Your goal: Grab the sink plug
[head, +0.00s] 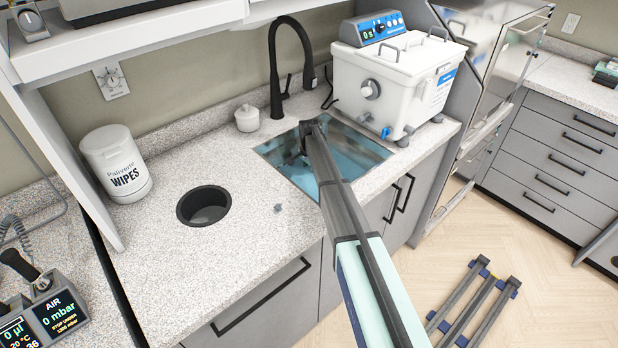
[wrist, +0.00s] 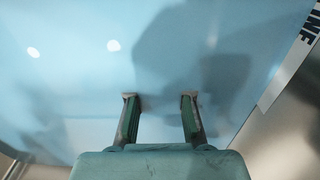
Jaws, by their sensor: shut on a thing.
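The sink (head: 368,168) is full of bluish, cloudy water (wrist: 70,75). My arm reaches down into it, and my gripper (wrist: 160,97) is at the water in the wrist view. Its two fingers stand some way apart, and their tips end at the water surface, as if dipped under. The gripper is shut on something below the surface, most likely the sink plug. The plug itself cannot be seen in either view; the water hides it. In the head view my arm covers most of the gripper.
A black faucet (head: 275,75) arches behind the sink. A white bath unit (head: 385,85) stands close on the right. A small white jar (head: 247,118), a round counter hole (head: 204,205) and a wipes tub (head: 117,165) are on the left. The front counter is mostly clear.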

